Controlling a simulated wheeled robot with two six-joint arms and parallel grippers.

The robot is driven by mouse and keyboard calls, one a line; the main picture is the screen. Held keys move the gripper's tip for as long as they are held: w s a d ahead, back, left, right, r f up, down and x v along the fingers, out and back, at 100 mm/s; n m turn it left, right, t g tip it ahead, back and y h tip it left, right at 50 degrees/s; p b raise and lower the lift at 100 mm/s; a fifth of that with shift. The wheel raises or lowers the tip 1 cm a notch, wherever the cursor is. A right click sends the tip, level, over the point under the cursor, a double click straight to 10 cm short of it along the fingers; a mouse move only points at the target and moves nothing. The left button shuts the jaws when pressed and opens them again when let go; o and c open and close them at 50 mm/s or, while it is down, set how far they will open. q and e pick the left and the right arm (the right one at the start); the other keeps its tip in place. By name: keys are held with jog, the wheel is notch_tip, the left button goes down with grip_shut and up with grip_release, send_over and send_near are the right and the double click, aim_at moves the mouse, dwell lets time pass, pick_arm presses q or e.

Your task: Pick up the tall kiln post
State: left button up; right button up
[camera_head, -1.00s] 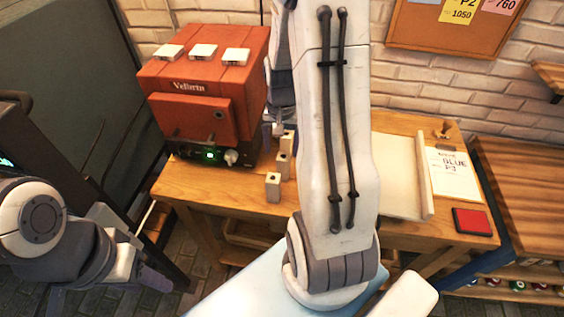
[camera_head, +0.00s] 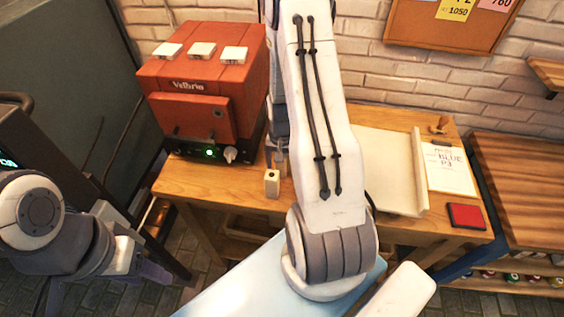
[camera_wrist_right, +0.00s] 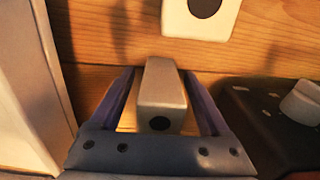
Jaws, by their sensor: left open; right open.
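A pale kiln post (camera_wrist_right: 162,85) with a dark hole in its end stands between the two purple fingers of my right gripper (camera_wrist_right: 160,100) in the right wrist view. The fingers are open, one on each side of it. A second post (camera_wrist_right: 203,14) is partly in view beyond it. In the head view one post (camera_head: 272,184) stands on the table, just in front of my right gripper (camera_head: 277,157); my right arm hides the others. I cannot tell from these views which post is tallest. My left gripper (camera_head: 154,272) is open and empty, low at the left, away from the table.
The red kiln (camera_head: 200,85) with its dark control base (camera_head: 205,153) is close to the left of the posts; its knob (camera_wrist_right: 302,102) shows in the wrist view. A pale board (camera_head: 388,170), a paper card (camera_head: 447,168) and a red pad (camera_head: 466,216) lie to the right.

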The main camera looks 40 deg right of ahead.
grip_shut()
jog(key=shift+r, duration=0.1)
